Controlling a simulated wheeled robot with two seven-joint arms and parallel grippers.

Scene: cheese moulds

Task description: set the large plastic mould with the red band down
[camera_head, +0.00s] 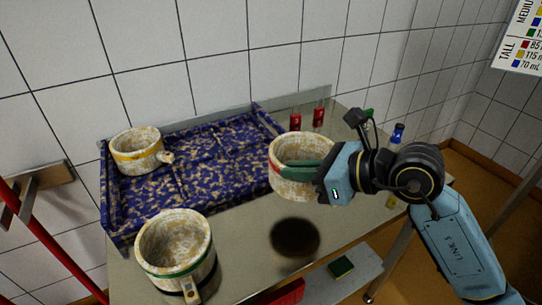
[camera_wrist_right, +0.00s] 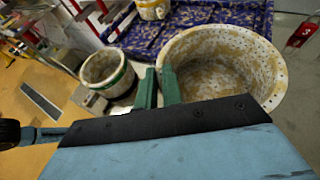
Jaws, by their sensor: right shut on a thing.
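My right gripper (camera_head: 304,173) is shut on the wall of the large plastic mould with the red band (camera_head: 290,188), a speckled cream cup. Its dark shadow falls on the table in front, so the mould hangs above the tabletop, roughly upright. Only a little of the red band shows at its left side. In the right wrist view the mould's open, empty-looking inside (camera_wrist_right: 215,75) faces the camera, with the green fingers (camera_wrist_right: 158,88) at its left rim. My left gripper is not in view.
A green-banded mould (camera_head: 175,242) stands at the table's (camera_head: 245,225) front left. A yellow-banded mould (camera_head: 137,152) stands in the blue-patterned tray (camera_head: 108,205). Table front middle is clear.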

